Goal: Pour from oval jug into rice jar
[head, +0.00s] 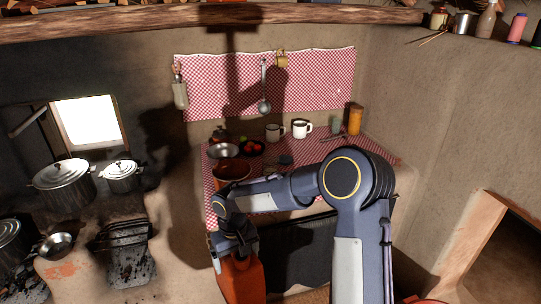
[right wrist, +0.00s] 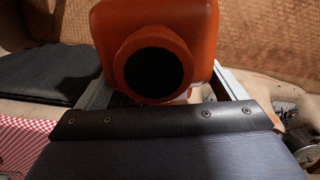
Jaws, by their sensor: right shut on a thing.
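The oval jug (head: 243,280) is orange-red and hangs in my right gripper (head: 234,250), low in the head view and in front of the cloth-covered table. In the right wrist view the jug (right wrist: 195,22) sits between the two fingers, with its round dark mouth facing the camera. My right gripper is shut on it. Its contents cannot be made out. An orange-brown pot (head: 232,172) stands on the table's left part, beyond the gripper. An amber jar (head: 355,121) stands at the back right. I cannot tell which vessel is the rice jar. My left gripper is out of view.
The table (head: 212,203) has a red checked cloth. A metal bowl (head: 223,150), red fruit (head: 260,146), a dark mug (head: 274,132), a white mug (head: 302,128) and a greenish cup (head: 336,124) stand there. Lidded pots (head: 62,182) are on the hearth at left.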

